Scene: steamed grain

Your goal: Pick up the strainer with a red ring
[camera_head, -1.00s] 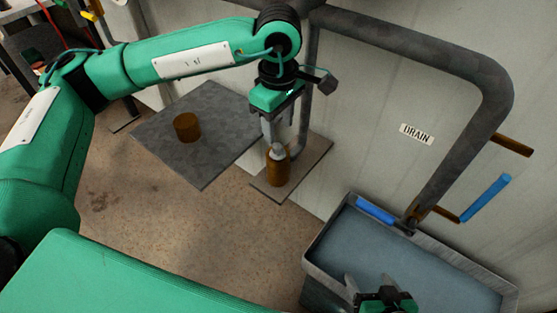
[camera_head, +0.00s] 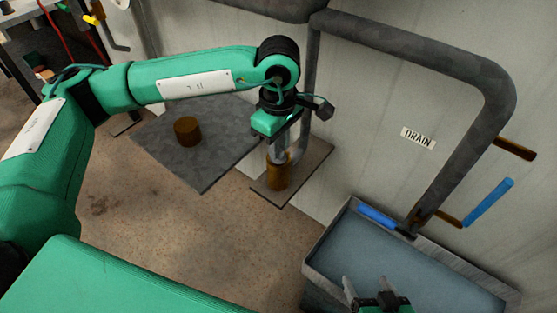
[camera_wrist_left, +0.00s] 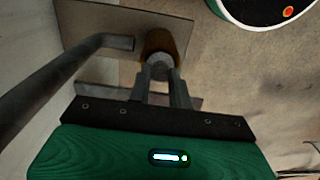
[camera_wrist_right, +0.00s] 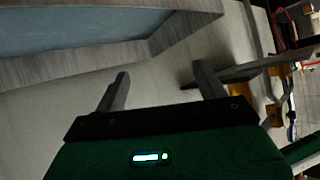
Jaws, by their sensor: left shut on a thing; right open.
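I see no red ring in any view, so I cannot pick out the strainer for certain. A brown cylindrical container (camera_head: 277,178) stands on a small grey plate (camera_head: 310,165) by the wall. My left gripper (camera_head: 278,153) points down at its mouth. In the left wrist view its fingers (camera_wrist_left: 160,75) are shut on a grey rounded piece (camera_wrist_left: 160,66) at the top of the brown container (camera_wrist_left: 158,42). The fingers hide part of this piece. My right gripper (camera_head: 364,284) is open and empty over the basin's near side; its fingers also show in the right wrist view (camera_wrist_right: 160,75).
A grey basin (camera_head: 313,262) with a blue piece (camera_head: 376,214) at its back edge stands at right. A thick pipe (camera_head: 420,50) runs above. A larger grey plate (camera_head: 205,165) carries a brown cylinder (camera_head: 187,130). A blue handle (camera_head: 487,203) is on the wall near a DRAIN label (camera_head: 418,139).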

